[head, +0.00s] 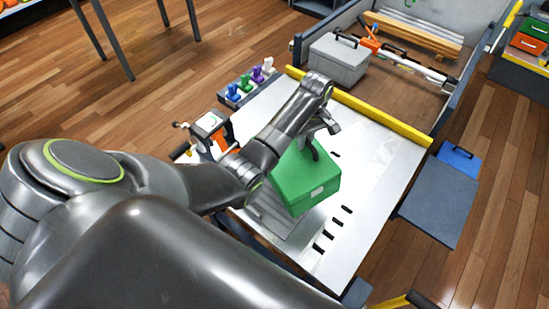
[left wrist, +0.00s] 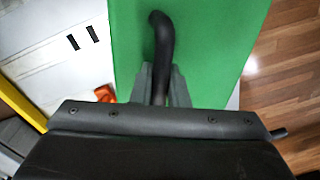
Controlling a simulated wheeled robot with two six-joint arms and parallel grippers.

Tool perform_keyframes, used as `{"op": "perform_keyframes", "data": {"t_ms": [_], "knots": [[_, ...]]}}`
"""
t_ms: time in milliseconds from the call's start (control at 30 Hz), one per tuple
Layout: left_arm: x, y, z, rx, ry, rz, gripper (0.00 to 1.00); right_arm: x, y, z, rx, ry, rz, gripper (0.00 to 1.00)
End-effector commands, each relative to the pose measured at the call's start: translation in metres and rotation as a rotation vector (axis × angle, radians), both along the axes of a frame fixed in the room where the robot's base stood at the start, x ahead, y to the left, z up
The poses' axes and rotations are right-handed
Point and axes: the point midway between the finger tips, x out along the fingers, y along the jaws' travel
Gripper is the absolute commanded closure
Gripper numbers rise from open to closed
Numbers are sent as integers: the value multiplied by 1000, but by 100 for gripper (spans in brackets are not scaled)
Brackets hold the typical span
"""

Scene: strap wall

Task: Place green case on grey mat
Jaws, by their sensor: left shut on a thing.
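The green case (head: 312,184) hangs from or stands under my left gripper (head: 314,140), over the white tabletop. The gripper is shut on its black handle. In the left wrist view the fingers (left wrist: 165,85) close around the black handle (left wrist: 161,40), with the green lid (left wrist: 215,45) beyond. A grey mat (head: 283,232) lies on the white top, just below the case in the head view, and the case hides part of it. I cannot tell whether the case touches the surface. My right gripper is not in view.
A yellow bar (head: 375,112) crosses the white top (head: 375,160) at the back. Beyond it are a grey case (head: 340,58) and long tools. Coloured pegs (head: 251,80) and an orange-and-grey device (head: 212,130) stand at the left. A dark panel (head: 438,203) is at the right.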

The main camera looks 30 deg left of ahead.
Motion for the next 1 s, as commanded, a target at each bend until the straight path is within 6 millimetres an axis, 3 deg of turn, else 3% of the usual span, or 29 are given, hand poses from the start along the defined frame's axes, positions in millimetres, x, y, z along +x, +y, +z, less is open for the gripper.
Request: {"op": "perform_keyframes", "data": {"t_ms": [100, 333, 667, 867, 1000], "knots": [[4, 28, 6, 15, 10, 157, 100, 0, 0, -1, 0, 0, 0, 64], [7, 56, 12, 27, 22, 348, 100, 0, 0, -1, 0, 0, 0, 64], [7, 59, 9, 64, 123, 388, 100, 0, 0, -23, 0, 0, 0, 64], [6, 58, -18, 69, 142, 387, 100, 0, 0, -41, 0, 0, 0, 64], [6, 58, -36, 70, 142, 386, 100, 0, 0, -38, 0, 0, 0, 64]]}}
